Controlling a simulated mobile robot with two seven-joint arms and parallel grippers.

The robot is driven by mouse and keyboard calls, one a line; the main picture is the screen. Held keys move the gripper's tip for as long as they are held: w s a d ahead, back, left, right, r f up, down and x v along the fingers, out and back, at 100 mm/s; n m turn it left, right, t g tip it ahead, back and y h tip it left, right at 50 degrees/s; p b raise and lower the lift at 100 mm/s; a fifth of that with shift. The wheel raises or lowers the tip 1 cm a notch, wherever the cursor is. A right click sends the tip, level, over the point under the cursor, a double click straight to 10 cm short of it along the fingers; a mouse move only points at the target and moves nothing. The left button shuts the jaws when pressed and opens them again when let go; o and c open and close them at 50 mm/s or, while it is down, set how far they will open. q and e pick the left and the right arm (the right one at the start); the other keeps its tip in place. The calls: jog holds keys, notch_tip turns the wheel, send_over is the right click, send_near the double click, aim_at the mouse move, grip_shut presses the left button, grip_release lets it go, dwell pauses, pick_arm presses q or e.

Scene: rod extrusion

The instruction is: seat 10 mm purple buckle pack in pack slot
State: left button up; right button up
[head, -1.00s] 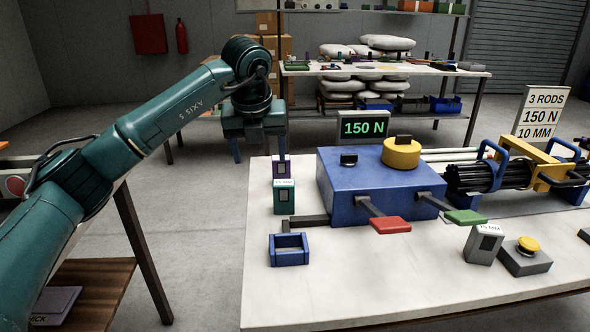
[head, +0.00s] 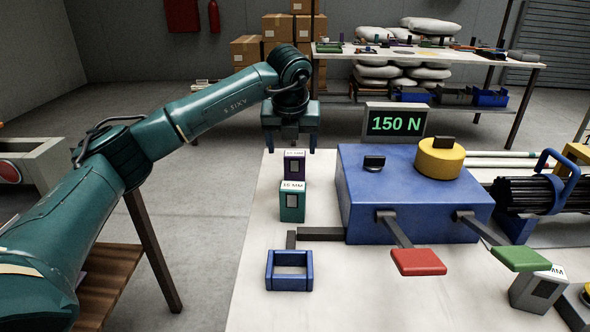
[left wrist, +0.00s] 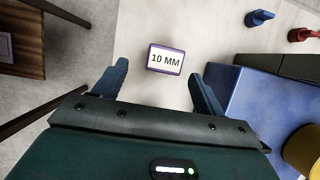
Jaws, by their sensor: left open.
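The purple buckle pack (head: 295,166) stands upright on the white table, just behind a teal pack (head: 292,204) marked 16 MM. In the left wrist view the purple pack (left wrist: 166,59) shows its white 10 MM top label. My left gripper (head: 291,143) is open above the purple pack, fingers pointing down. In the left wrist view its fingers (left wrist: 160,84) are spread wide, with the pack ahead of the gap between them; no contact shows. A blue open-topped square frame (head: 289,284), seemingly the pack slot, is empty at the table's front left. My right gripper is out of view.
A blue machine box (head: 400,180) with a 150 N display (head: 395,123), red paddle (head: 418,262) and green paddle (head: 520,258) stands right of the packs. A grey pack (head: 538,289) is at front right. Bare table lies around the blue frame.

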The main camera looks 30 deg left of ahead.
aim_at(295, 154)
pick_arm(q)
jog(key=shift+w+x, duration=0.15)
jog(key=shift+x, duration=1.2)
jog(key=shift+w+x, duration=0.15)
jog(key=shift+x, duration=1.25)
jog(key=shift+d+r, duration=0.1)
jog(key=shift+d, duration=0.05)
jog(key=shift+c, duration=0.3)
jog(key=c, duration=1.1)
jog(key=shift+r, duration=0.1)
notch_tip(295, 154, up, 9)
jog(key=shift+r+p, duration=0.1)
jog(key=shift+p, duration=0.3)
jog(key=shift+r, duration=0.35)
jog(key=shift+s, duration=0.1)
